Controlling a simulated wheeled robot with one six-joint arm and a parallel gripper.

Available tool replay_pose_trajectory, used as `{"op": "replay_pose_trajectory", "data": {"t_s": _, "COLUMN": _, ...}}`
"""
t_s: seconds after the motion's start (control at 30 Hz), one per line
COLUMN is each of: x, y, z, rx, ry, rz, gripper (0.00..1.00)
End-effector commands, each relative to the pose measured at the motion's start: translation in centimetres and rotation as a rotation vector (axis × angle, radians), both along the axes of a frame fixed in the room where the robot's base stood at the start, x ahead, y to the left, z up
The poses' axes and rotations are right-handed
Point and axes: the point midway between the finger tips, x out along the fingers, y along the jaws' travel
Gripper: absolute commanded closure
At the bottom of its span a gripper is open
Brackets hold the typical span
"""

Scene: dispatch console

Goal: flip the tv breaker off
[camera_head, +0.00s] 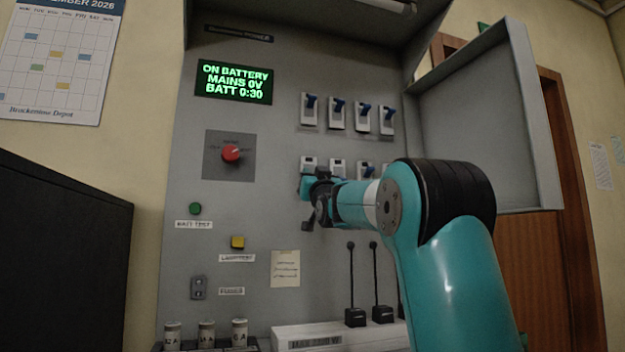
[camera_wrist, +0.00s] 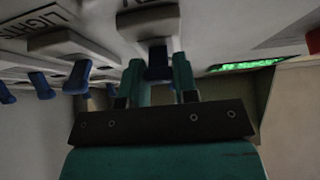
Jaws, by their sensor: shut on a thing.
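Two rows of white breakers with blue toggles sit on the grey panel, an upper row (camera_head: 336,114) and a lower row (camera_head: 337,164). My gripper (camera_head: 308,190) is at the left end of the lower row and partly hides it. In the wrist view, my gripper (camera_wrist: 159,75) has its two teal fingers on either side of one blue toggle (camera_wrist: 158,60), shut on it. That breaker's label is cut off, so I cannot tell whether it is the tv breaker. The upper-row toggles are raised.
A green display (camera_head: 233,82) reads "ON BATTERY, MAINS 0V, BATT 0:30". A red knob (camera_head: 231,154), green button (camera_head: 195,209) and yellow button (camera_head: 237,242) are left of my gripper. Black levers (camera_head: 351,275) stand below. An open cover door (camera_head: 487,115) is at right.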

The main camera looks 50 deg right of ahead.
Motion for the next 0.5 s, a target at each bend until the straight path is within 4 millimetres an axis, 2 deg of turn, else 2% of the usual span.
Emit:
{"op": "replay_pose_trajectory", "data": {"t_s": 0.07, "x": 0.17, "y": -0.04, "z": -0.31, "rx": 0.005, "ry": 0.005, "rz": 0.002, "gripper": 0.96}}
{"op": "replay_pose_trajectory", "data": {"t_s": 0.1, "x": 0.17, "y": -0.04, "z": -0.31, "rx": 0.005, "ry": 0.005, "rz": 0.002, "gripper": 0.7}}
{"op": "replay_pose_trajectory", "data": {"t_s": 0.2, "x": 0.15, "y": -0.04, "z": -0.27, "rx": 0.004, "ry": 0.005, "rz": 0.002, "gripper": 0.47}}
{"op": "replay_pose_trajectory", "data": {"t_s": 0.5, "x": -0.02, "y": 0.01, "z": -0.16, "rx": 0.002, "ry": 0.003, "rz": 0.0, "gripper": 0.47}}
